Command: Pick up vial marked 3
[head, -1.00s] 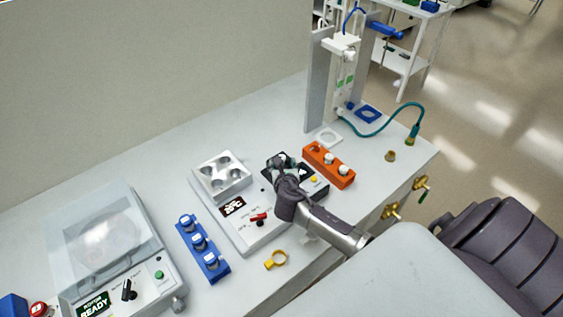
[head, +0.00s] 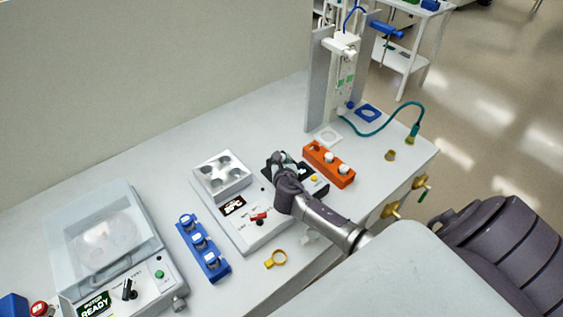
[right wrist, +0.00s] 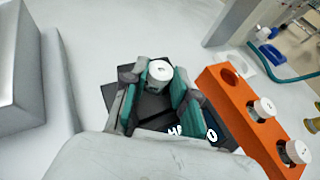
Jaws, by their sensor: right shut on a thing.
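My right gripper (right wrist: 152,100) is shut on a white-capped vial (right wrist: 159,72), with a teal-lined finger on each side of it. The cap bears a small dark mark that I cannot read for certain. The vial is upright over a black plate with white lettering (right wrist: 190,130); whether it touches the plate is hidden. In the head view the right gripper (head: 280,162) is over the same plate, and the vial is mostly hidden. An orange rack (head: 317,158) beside it holds two white-capped vials (right wrist: 264,108) and has one empty hole. My left gripper is out of view.
A grey block with wells (head: 221,182) stands left of the gripper on a white device with a red switch (head: 258,217). A stand rises at the back right.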

